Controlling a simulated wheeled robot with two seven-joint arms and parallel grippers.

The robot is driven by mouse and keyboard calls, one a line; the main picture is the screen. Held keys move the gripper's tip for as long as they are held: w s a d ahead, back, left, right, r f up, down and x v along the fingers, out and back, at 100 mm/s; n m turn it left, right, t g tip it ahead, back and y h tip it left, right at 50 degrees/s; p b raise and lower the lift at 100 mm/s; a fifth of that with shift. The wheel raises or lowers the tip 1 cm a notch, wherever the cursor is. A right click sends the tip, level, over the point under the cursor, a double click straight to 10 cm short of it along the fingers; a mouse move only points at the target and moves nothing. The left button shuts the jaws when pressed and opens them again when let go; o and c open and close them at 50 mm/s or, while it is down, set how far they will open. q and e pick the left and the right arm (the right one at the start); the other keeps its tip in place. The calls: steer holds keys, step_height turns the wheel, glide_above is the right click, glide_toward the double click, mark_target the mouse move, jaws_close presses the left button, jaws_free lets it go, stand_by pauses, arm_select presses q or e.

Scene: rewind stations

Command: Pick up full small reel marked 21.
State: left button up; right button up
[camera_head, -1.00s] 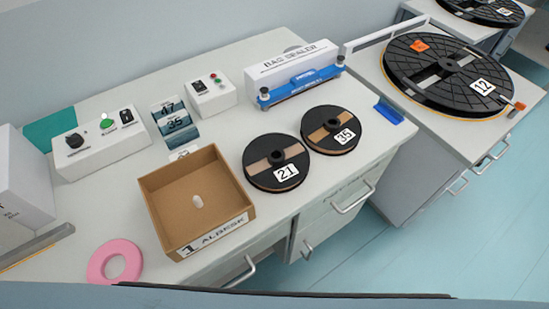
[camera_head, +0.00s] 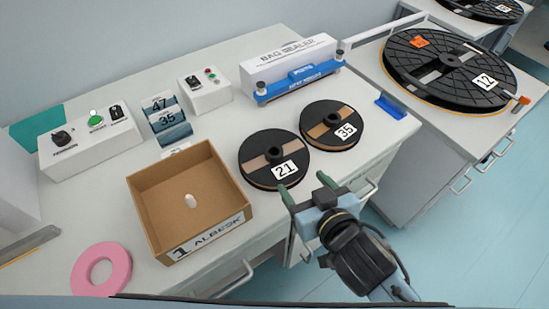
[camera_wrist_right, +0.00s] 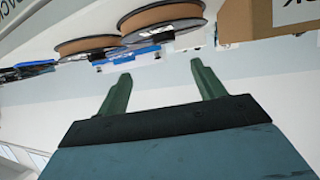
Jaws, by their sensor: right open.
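The small reel marked 21 (camera_head: 262,169) lies flat on the table, black with a brown band and a white number label. The small reel marked 35 (camera_head: 320,113) lies just behind it to the right. My right gripper (camera_head: 305,184) is open and empty at the table's front edge, in front of reel 21 and to its right, apart from it. In the right wrist view the green fingers (camera_wrist_right: 162,85) are spread with nothing between them, and two reels with brown edges (camera_wrist_right: 162,17) show beyond. My left gripper is not in view.
A cardboard box (camera_head: 153,225) with a small white piece inside stands left of reel 21. A pink ring (camera_head: 122,262) lies at the front left. The blue and white bag sealer (camera_head: 290,65) stands behind. A large reel marked 12 (camera_head: 430,75) sits on the right-hand cabinet.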

steer(key=b, duration=0.1)
glide_toward(272, 147)
steer(key=shift+w+a+f+y, duration=0.1)
steer(key=shift+w+f+y, duration=0.15)
steer(key=shift+w+y, duration=0.05)
steer(key=shift+w+a, duration=0.1)
steer(key=shift+w, duration=0.1)
steer(key=x, duration=0.3)
steer(key=b+x, duration=0.1)
steer(key=x, duration=0.1)
steer(key=shift+f, duration=0.3)
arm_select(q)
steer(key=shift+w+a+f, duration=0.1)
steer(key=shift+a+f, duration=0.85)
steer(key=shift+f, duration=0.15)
arm_select(e)
steer(key=shift+c, duration=0.8)
steer(key=c, duration=1.2)
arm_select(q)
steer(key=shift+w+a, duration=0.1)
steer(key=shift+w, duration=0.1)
arm_select(e)
steer(key=shift+r, duration=0.15)
steer(key=shift+c, duration=0.6)
